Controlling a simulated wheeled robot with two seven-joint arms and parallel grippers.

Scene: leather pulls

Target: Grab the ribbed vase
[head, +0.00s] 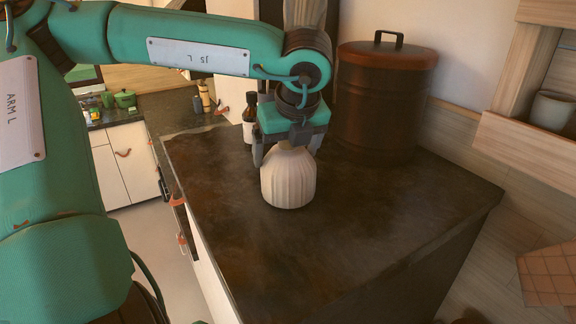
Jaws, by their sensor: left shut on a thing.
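The ribbed vase (288,182) is cream-white with vertical ribs and stands upright on the dark stone-like counter (365,240). My left gripper (288,148) points down over it from above and is shut on its upper part. The vase's top and neck are hidden by the gripper. I cannot tell whether the vase's base is touching the counter or slightly above it. My right gripper is not in view.
A large brown lidded canister (380,105) stands behind the gripper to the right. The counter's front and right are clear. A wooden shelf with a grey cup (553,110) is at the right.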

